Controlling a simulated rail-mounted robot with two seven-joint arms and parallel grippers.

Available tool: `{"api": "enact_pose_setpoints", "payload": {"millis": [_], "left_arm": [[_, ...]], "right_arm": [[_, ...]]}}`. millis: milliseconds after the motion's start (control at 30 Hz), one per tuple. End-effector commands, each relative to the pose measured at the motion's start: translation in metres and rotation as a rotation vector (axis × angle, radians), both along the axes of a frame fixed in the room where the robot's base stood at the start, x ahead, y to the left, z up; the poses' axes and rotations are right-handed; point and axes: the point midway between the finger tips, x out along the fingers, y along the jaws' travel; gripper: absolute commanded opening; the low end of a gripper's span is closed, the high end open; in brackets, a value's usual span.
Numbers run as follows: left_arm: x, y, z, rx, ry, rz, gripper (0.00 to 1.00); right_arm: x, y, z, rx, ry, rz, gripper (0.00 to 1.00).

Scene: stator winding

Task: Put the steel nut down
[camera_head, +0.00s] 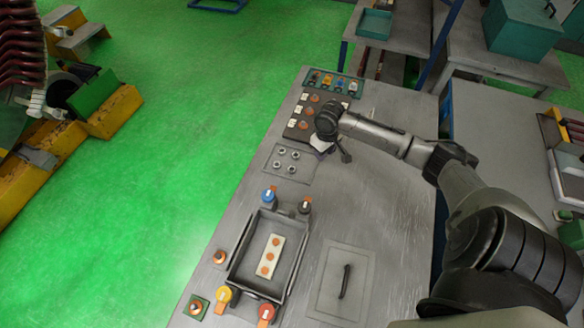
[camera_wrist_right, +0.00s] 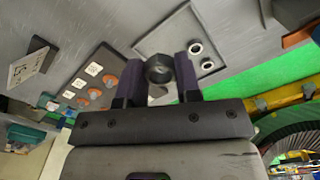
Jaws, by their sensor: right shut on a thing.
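My right gripper (camera_head: 322,150) is over the grey table, beside the right edge of a square grey plate (camera_head: 272,172) that holds several steel nuts (camera_head: 292,168). In the right wrist view its two dark fingers (camera_wrist_right: 159,78) are shut on a steel nut (camera_wrist_right: 158,68), whose hole shows between the fingertips. In that view the plate (camera_wrist_right: 172,38) lies beyond the fingers, with two other nuts (camera_wrist_right: 207,63) visible on it. The held nut is hidden in the head view, and I cannot tell its height above the table. My left gripper is not in view.
A dark board (camera_head: 297,127) with copper-coloured discs and white labels lies just behind the plate. In front stands a grey tray (camera_head: 236,262) holding a white block, with coloured knobs around it. A flat panel with a black handle (camera_head: 345,282) is at the front right.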

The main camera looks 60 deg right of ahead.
Motion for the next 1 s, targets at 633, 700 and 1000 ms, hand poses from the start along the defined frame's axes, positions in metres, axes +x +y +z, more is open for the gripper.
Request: {"api": "enact_pose_setpoints", "payload": {"millis": [633, 700, 1000], "left_arm": [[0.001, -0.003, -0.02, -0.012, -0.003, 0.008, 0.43], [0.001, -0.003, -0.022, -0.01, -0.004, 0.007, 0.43], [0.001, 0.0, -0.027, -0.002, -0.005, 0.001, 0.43]], "right_arm": [[0.008, -0.04, -0.065, 0.007, -0.006, -0.007, 0.07], [0.02, -0.034, -0.075, 0.007, -0.004, -0.008, 0.07], [0.06, -0.015, -0.101, 0.005, -0.001, -0.008, 0.07]]}}
